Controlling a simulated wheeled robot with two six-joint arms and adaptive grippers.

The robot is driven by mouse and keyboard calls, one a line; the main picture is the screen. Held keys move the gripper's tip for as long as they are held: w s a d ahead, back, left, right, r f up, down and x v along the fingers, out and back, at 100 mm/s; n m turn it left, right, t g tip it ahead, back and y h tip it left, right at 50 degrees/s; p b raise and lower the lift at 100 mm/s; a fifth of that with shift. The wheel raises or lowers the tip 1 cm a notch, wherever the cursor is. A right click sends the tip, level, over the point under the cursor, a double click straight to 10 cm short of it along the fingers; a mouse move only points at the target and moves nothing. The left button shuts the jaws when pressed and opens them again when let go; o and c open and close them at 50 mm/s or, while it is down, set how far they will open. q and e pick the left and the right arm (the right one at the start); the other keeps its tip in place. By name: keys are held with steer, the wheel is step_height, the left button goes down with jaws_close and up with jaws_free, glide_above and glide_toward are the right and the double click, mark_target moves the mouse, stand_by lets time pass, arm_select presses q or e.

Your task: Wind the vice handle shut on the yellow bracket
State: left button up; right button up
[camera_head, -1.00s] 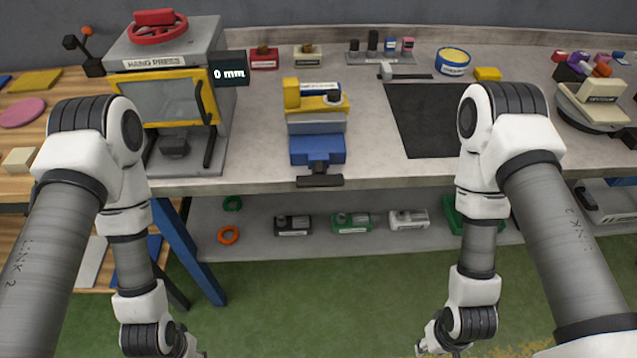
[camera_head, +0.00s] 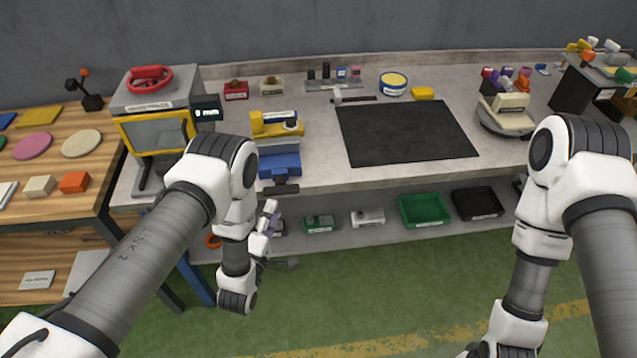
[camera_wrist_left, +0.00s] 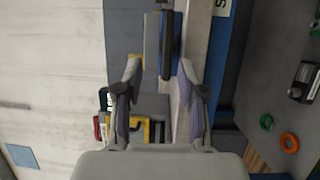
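The vice (camera_head: 279,165) is blue with a grey upper part and stands at the bench's front edge. Its dark handle bar (camera_head: 281,189) sticks out in front. The yellow bracket (camera_head: 275,124) sits on top at the vice's jaws; whether the jaws touch it I cannot tell. My left gripper (camera_head: 279,243) is below and in front of the handle, apart from it. In the left wrist view the gripper (camera_wrist_left: 160,66) is open and empty, with the handle bar (camera_wrist_left: 167,46) beyond, between its fingertips. My right gripper is outside the head view.
The hand press (camera_head: 150,100) stands left of the vice. A black mat (camera_head: 405,132) lies to its right, with a turntable (camera_head: 505,118) farther right. The lower shelf holds a green tray (camera_head: 425,209) and small parts. A wooden table (camera_head: 70,190) adjoins at left.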

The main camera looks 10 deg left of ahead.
mark_target(279, 195)
arm_select(q)
steer(key=shift+w+a+f+p, duration=0.35)
steer(key=shift+w+a+p, duration=0.1)
steer(key=w, duration=0.1)
steer(key=w+d+p, duration=0.1)
steer(key=w, duration=0.3)
steer(key=shift+w+d+r+p, duration=0.1)
steer(key=shift+d+r+p, duration=0.15)
steer(key=shift+r+p, duration=0.1)
steer(key=shift+w+f, duration=0.2)
steer(key=shift+w, duration=0.15)
steer(key=shift+w+a+f, duration=0.2)
steer(key=shift+w+a, duration=0.05)
steer(key=shift+w, duration=0.05)
steer(key=shift+s+d, duration=0.1)
jaws_close()
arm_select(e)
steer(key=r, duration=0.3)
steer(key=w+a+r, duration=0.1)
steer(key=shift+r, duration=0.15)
